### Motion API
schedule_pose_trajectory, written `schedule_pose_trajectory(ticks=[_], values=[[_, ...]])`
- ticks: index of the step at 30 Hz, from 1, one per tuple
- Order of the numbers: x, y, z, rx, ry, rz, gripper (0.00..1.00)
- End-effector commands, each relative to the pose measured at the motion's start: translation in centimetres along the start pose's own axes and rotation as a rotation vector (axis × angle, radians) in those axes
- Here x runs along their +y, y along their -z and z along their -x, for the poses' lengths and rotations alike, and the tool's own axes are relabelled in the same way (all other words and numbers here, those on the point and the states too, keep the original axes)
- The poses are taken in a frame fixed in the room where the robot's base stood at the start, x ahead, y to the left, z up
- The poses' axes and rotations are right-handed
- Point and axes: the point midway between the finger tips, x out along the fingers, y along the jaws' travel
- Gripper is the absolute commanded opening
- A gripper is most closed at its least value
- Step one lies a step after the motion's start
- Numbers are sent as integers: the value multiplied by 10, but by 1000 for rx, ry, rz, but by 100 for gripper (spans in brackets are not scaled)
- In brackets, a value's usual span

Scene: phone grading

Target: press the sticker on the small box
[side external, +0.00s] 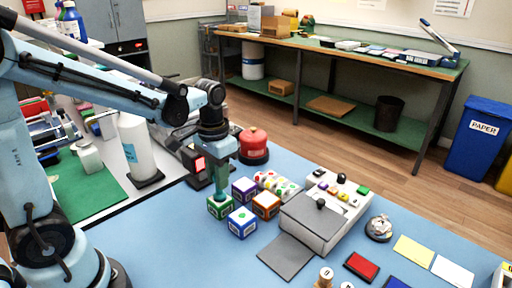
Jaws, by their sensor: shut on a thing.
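My gripper (219,195) points straight down, with its narrow fingertips at the top of a small green box (219,209). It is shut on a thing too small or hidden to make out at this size. The fingers do not span the green box. Whether the tips touch its top I cannot tell. Beside it stand a blue box (242,223), a purple box (244,190) and an orange box (266,206), each with pale marks on its faces. A white sheet with coloured round spots (281,186) lies just behind them.
A grey and white device (320,215) with knobs stands right of the boxes, a grey mat (289,257) before it. A red round-topped object (253,144) stands behind the gripper. A metal bell-like object (379,228) and coloured pads lie right. Blue table (180,235) is clear front left.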

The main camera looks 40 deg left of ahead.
Motion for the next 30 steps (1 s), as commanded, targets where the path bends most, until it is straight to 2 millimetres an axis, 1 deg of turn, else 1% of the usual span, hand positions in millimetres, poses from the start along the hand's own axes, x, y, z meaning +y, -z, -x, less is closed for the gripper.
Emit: schedule_pose_trajectory(ticks=[17,20,30], values=[[0,0,-1,1,0,0,0],[0,0,4,1,0,0,0],[0,0,29,0,0,0,0]])
